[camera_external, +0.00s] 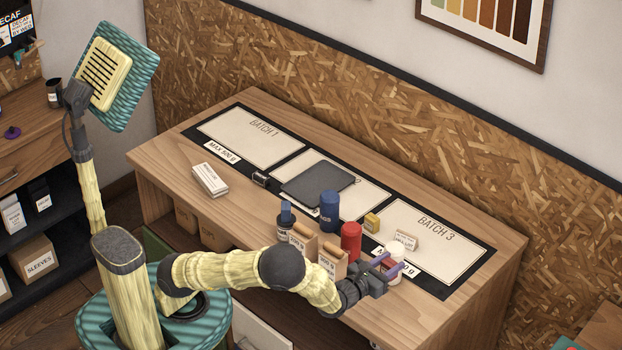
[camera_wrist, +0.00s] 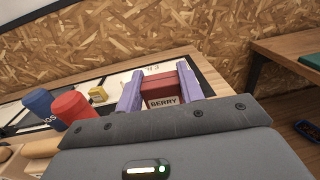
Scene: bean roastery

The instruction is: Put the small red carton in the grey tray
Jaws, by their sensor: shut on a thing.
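The small red carton (camera_wrist: 160,88), labelled BERRY, sits between the two purple fingers of my gripper (camera_wrist: 158,91) in the wrist view. The fingers are shut on its sides. In the external view my gripper (camera_external: 393,265) is over the right front part of the table, near the BATCH 3 area; the carton is mostly hidden there by the fingers. The grey tray (camera_external: 318,183) lies flat on the BATCH 2 area, farther left and back. It looks empty. I cannot make out the tray in the wrist view.
A blue canister (camera_external: 329,210) and a red canister (camera_external: 351,240) stand between my gripper and the tray. A yellow box (camera_external: 372,223) and a cream carton (camera_external: 405,240) are nearby. Paper bags (camera_external: 303,240) stand at the front. A white box (camera_external: 210,180) lies at left.

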